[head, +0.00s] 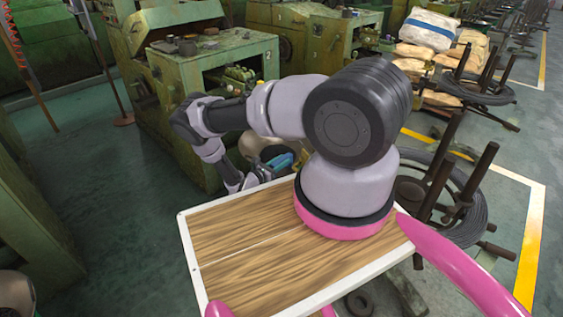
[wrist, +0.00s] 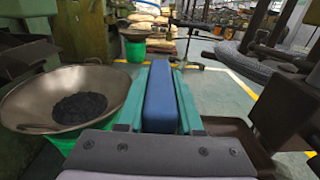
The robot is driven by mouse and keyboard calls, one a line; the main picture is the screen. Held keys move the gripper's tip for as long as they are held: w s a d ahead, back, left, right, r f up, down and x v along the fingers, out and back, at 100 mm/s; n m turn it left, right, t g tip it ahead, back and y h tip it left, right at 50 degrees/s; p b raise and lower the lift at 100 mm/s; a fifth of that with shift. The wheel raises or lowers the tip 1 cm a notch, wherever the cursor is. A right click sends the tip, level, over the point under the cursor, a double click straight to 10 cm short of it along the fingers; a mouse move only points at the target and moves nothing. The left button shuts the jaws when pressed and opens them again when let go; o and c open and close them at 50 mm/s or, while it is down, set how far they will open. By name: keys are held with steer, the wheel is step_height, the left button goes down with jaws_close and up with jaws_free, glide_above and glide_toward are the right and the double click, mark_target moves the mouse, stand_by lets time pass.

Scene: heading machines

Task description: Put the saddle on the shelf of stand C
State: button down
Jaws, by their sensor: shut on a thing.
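In the wrist view my gripper (wrist: 164,72) is shut on a long blue block, which I take to be the saddle (wrist: 160,100). The block lies lengthwise between the two green fingers and points away from me. In the head view the gripper (head: 279,162) shows small beyond the far edge of my wooden deck, partly hidden by my arm. No stand marked C and no shelf of it can be made out in either view.
A wide metal bowl (wrist: 70,95) with dark material stands close left of the gripper. A brown tray-like surface (wrist: 235,140) is close on the right. A wire coil (head: 465,210) on a rack with upright posts lies right of my arm. Green machines (head: 215,75) stand ahead.

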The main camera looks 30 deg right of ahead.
steer(key=shift+f, duration=0.15)
steer(key=c, duration=0.6)
jaws_free()
steer(key=shift+o, duration=0.2)
